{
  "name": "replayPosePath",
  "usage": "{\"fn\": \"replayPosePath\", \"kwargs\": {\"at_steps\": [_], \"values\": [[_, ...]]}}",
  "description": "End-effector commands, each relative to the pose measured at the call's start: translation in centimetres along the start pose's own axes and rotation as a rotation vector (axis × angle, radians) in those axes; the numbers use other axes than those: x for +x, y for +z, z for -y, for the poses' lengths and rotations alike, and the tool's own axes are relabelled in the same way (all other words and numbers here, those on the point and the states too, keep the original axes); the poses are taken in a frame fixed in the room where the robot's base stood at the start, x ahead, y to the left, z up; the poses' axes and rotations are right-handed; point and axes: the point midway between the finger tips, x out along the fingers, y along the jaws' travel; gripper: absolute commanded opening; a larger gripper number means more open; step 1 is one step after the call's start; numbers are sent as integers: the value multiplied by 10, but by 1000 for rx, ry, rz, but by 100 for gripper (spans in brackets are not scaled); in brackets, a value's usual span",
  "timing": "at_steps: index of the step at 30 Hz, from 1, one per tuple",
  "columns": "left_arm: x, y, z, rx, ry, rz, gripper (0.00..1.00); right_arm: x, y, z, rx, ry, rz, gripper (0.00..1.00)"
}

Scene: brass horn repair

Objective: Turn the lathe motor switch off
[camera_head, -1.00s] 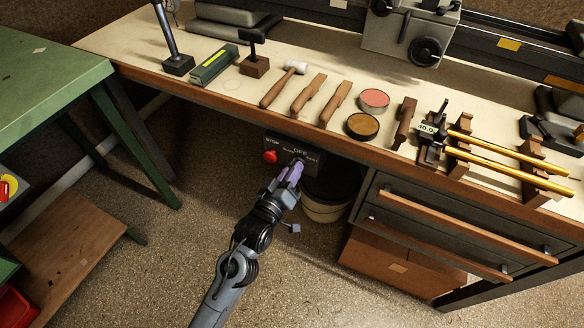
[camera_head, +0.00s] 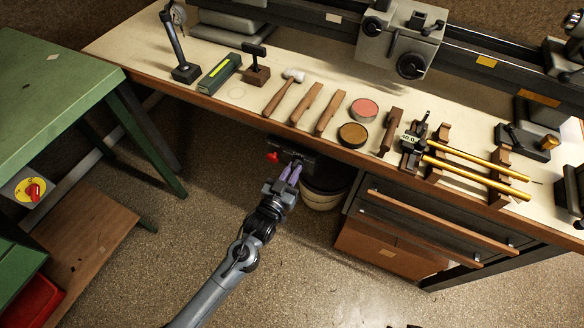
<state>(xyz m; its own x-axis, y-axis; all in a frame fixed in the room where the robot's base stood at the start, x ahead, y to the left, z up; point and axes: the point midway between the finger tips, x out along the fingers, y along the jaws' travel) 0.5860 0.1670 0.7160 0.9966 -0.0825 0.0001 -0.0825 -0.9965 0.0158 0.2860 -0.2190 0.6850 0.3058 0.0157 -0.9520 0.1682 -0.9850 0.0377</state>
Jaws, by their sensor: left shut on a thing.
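The lathe motor switch sits on a small dark panel (camera_head: 306,157) under the front edge of the workbench. A red button (camera_head: 272,157) sticks out at the panel's left side. My left gripper (camera_head: 294,167) reaches up to the panel from below, with its two purple fingers side by side. It is shut on the switch's knob, which the fingers hide. The knob's angle and the panel lettering cannot be read now. My right gripper is not in view.
The workbench (camera_head: 130,40) above holds a mallet (camera_head: 283,92), wooden tools, round tins and brass tubes (camera_head: 475,163). A bin (camera_head: 322,195) stands just right of my gripper, beside drawers (camera_head: 430,220). A green table (camera_head: 50,90) stands left. The floor between is clear.

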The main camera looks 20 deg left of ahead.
Motion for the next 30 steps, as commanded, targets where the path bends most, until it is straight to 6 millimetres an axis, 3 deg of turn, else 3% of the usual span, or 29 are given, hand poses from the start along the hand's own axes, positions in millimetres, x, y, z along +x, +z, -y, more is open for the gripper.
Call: {"fn": "replayPosePath", "kwargs": {"at_steps": [14,15,19,30], "values": [[0,3,0,17,-1,5,0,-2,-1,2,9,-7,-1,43],[0,3,0,17,-1,5,19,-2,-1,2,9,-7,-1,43],[0,2,0,17,-1,3,39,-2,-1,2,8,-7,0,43],[-3,0,0,16,0,2,40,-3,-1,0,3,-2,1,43]]}}
